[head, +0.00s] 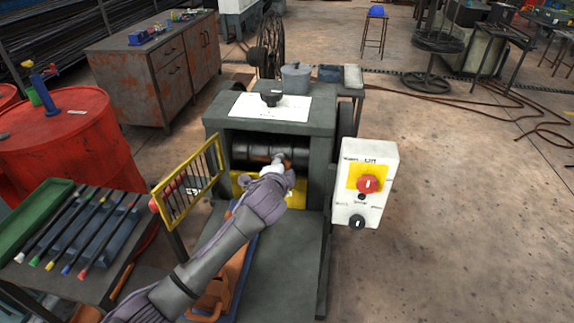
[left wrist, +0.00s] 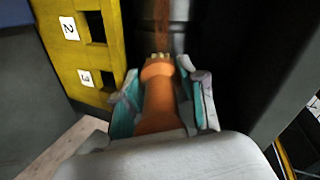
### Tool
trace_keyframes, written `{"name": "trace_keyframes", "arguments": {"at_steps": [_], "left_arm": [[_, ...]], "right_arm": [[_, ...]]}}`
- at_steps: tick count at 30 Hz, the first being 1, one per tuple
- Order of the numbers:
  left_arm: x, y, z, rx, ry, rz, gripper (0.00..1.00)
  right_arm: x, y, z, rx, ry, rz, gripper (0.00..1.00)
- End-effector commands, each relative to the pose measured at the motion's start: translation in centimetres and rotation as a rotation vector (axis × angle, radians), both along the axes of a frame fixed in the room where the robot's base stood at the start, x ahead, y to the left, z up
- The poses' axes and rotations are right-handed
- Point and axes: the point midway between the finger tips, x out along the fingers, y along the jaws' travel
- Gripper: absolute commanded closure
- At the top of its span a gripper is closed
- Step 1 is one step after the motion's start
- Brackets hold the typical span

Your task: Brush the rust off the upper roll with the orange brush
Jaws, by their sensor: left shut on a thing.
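The orange brush (left wrist: 160,105) is between the fingers of my left gripper (left wrist: 165,100), which is shut on it. In the left wrist view its pale bristles point at a dark roll with a brown rusty band (left wrist: 162,28). I cannot tell whether the bristles touch it. In the head view my left gripper (head: 280,168) reaches into the front opening of the grey machine, at the dark upper roll (head: 243,152). The gripper and arm hide part of the roll and most of the brush. My right gripper is not in view.
A yellow guard (head: 190,183) stands open left of the opening. A yellow plate with numbered slots (left wrist: 70,45) is beside the brush. A white control box (head: 363,185) with a red knob is at right. A side table (head: 90,285) holds several rods; a red drum (head: 70,140) stands behind.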

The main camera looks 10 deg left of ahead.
Motion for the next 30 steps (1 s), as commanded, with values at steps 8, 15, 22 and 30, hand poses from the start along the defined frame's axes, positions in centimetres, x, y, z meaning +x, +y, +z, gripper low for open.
{"name": "trace_keyframes", "arguments": {"at_steps": [8,15,22,30], "left_arm": [[0.2,2.3,0.2,0.001,-0.001,0.001,0.94],[0.2,3.2,0.2,0.002,0.0,0.002,0.94],[0.1,5.3,0.3,0.003,0.0,0.001,0.94],[0.1,6.4,0.1,0.0,-0.001,-0.001,0.94]], "right_arm": [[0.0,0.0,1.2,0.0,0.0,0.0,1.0],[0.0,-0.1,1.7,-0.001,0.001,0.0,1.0],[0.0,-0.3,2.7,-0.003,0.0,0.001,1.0],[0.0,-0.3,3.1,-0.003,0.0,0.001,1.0]]}}
